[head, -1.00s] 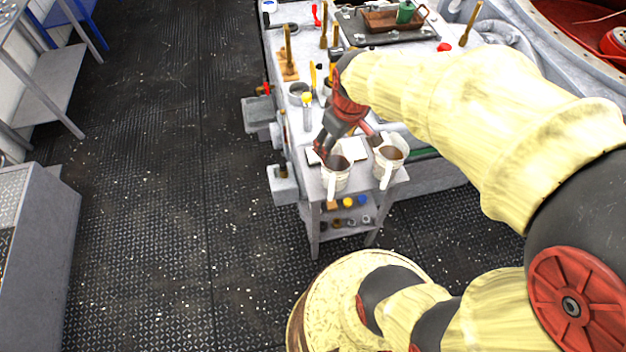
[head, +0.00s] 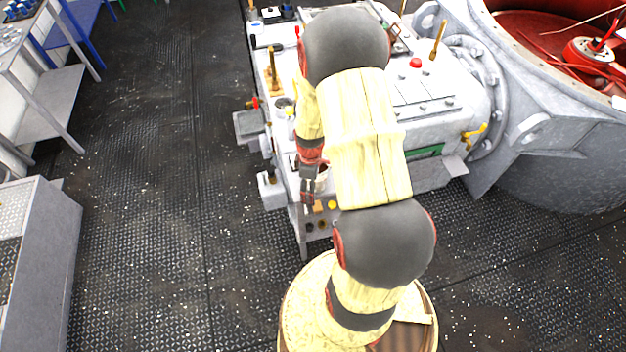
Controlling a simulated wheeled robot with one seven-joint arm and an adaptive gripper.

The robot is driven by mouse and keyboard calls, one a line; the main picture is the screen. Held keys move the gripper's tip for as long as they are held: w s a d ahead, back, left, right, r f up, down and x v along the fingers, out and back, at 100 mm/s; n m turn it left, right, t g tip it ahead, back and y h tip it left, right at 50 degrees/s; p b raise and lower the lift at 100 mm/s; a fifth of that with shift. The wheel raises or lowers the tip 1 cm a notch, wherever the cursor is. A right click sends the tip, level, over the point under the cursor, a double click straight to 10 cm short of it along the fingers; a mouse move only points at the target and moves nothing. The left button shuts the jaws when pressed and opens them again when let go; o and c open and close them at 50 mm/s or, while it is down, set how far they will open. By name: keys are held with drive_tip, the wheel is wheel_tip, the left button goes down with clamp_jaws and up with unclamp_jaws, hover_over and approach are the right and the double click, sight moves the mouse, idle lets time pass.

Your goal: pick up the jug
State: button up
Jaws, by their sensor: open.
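A whitish jug (head: 322,182) with a dark inside stands at the near end of the grey workbench, mostly hidden by my gripper and arm. My gripper (head: 307,198), red and dark grey, points down right beside the jug, overlapping its left side in this view. Its fingers are small and partly hidden; it is open. I cannot tell whether a finger touches the jug or reaches inside it. The second white vessel seen earlier beside it is hidden behind my arm.
The grey bench (head: 430,120) carries a red knob (head: 415,62) and several brass-coloured handles. A large grey round housing (head: 560,150) stands at right. The dark deck (head: 170,200) at left is clear.

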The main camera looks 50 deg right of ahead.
drive_tip(key=f, duration=0.2)
drive_tip(key=f+b, duration=0.1)
drive_tip(key=f, duration=0.2)
drive_tip(key=shift+s+d+b, duration=0.15)
drive_tip(key=shift+d+b, duration=0.05)
drive_tip(key=shift+b, duration=0.1)
drive_tip(key=shift+r, duration=0.1)
drive_tip(key=shift+c, duration=0.4)
clamp_jaws()
